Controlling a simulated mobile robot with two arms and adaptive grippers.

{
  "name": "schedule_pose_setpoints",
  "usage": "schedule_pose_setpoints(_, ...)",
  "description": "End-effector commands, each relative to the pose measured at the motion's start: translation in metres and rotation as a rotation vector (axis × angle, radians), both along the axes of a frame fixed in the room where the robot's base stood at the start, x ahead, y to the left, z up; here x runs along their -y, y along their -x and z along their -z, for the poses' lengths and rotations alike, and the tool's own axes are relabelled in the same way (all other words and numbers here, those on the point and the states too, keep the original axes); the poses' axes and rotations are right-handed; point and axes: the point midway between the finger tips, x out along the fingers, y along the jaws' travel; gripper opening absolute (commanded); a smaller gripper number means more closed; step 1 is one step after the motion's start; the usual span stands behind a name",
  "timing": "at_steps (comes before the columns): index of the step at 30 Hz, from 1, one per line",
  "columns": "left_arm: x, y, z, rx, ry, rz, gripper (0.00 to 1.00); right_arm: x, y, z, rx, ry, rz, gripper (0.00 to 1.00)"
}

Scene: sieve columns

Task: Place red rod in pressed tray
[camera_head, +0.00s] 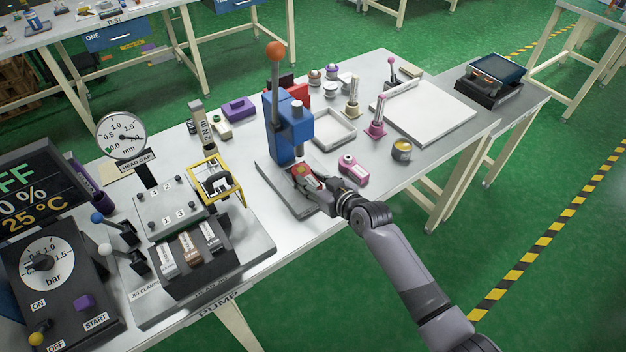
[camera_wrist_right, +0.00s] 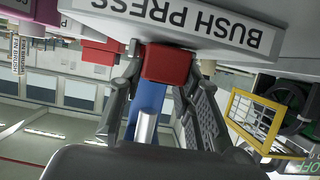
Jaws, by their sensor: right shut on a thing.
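The red rod (camera_wrist_right: 167,64) shows in the right wrist view as a short, blocky red piece between the two fingertips (camera_wrist_right: 165,85). Its far side is hidden. A shallow, empty grey-white tray (camera_head: 333,142) with a raised rim stands behind and right of the press; I cannot read a label on it. My left gripper is not in view.
The blue press (camera_head: 290,130) with its orange-knobbed lever rises just behind my right gripper. Its base (camera_wrist_right: 180,18) reads BUSH PRESS. A yellow frame (camera_head: 216,180) stands to the left.

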Motion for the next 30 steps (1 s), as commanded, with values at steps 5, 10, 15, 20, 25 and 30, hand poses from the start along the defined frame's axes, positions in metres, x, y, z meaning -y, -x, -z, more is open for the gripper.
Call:
schedule_pose_setpoints(5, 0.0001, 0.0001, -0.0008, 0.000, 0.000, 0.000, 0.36, 0.0000, -0.0004, 0.0006, 0.004, 0.000, 0.000, 0.00)
schedule_pose_setpoints(10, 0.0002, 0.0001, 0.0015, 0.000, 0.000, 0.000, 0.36, 0.0002, -0.0002, 0.0032, 0.003, -0.001, 0.001, 0.00)
schedule_pose_setpoints(15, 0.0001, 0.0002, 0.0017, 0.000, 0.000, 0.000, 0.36, 0.0003, 0.0001, 0.0043, 0.001, 0.000, 0.000, 0.38)
schedule_pose_setpoints(20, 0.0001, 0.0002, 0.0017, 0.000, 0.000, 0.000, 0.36, 0.0003, 0.0001, 0.0042, 0.001, 0.000, 0.000, 0.49)
schedule_pose_setpoints(25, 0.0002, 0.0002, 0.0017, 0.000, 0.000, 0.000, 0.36, 0.0003, 0.0001, 0.0041, 0.001, 0.000, 0.000, 0.51)
schedule_pose_setpoints(30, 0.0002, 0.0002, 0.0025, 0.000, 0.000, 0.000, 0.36, 0.0001, 0.0002, 0.0048, 0.001, -0.001, 0.000, 0.51)
